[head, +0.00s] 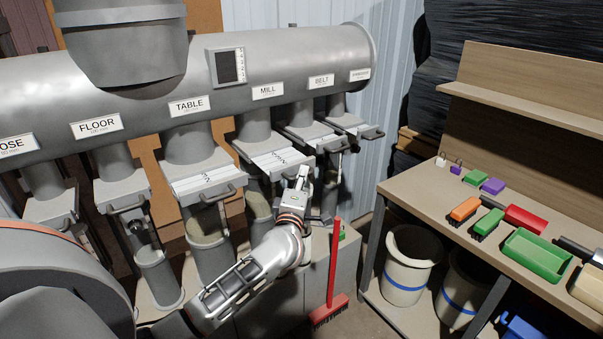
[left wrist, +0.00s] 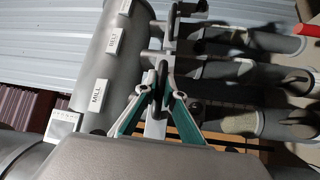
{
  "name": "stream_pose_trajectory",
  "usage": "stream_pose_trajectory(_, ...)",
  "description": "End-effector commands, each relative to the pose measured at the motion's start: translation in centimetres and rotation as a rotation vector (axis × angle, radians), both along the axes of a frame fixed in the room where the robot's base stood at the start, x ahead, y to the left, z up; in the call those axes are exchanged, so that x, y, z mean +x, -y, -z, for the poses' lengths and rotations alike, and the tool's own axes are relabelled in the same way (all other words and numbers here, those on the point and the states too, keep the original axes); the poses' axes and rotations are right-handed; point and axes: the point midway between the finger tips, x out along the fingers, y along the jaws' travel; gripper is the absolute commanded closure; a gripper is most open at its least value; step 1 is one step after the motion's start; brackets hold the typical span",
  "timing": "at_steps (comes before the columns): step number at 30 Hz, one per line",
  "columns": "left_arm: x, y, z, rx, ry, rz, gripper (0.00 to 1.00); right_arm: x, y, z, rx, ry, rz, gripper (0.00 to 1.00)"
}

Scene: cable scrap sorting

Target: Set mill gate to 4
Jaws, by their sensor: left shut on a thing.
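The mill gate (head: 278,160) is a pale slide plate with scale marks under the MILL label (head: 267,91). Part of the plate sticks out toward me; its digits are too small to read surely. My left gripper (head: 303,178) is at the plate's front end and covers most of its handle in the head view. In the left wrist view, the teal fingers of my left gripper (left wrist: 160,100) are closed about the dark handle (left wrist: 161,76) of the mill gate. The MILL label (left wrist: 97,96) shows there too. My right gripper is not in view.
The table gate (head: 205,180) sticks out just left, and the belt gate (head: 312,136) is just right. A red broom (head: 333,270) stands right of my left arm. A workbench (head: 400,186) with brushes and scoops is at right, with white bins (head: 407,262) below.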

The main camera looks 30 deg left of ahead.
Motion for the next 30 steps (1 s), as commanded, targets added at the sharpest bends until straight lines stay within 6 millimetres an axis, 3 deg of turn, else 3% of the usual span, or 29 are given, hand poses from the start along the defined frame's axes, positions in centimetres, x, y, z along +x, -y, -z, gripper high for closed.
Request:
stream_pose_trajectory(4,0.0,0.6,0.4,-0.001,-0.004,0.012,1.0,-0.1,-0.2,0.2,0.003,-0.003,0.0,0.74)
stream_pose_trajectory(5,0.0,0.6,0.4,-0.001,-0.005,0.011,0.84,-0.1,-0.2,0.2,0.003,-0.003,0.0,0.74)
stream_pose_trajectory(6,0.0,0.6,0.4,0.0,-0.005,0.011,0.74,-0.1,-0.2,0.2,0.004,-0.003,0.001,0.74)
stream_pose_trajectory(20,-0.7,0.6,0.4,0.0,-0.003,0.008,0.74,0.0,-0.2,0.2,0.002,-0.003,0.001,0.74)
stream_pose_trajectory(30,-6.6,3.1,1.4,-0.001,-0.007,0.01,0.74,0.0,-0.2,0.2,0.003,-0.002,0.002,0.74)
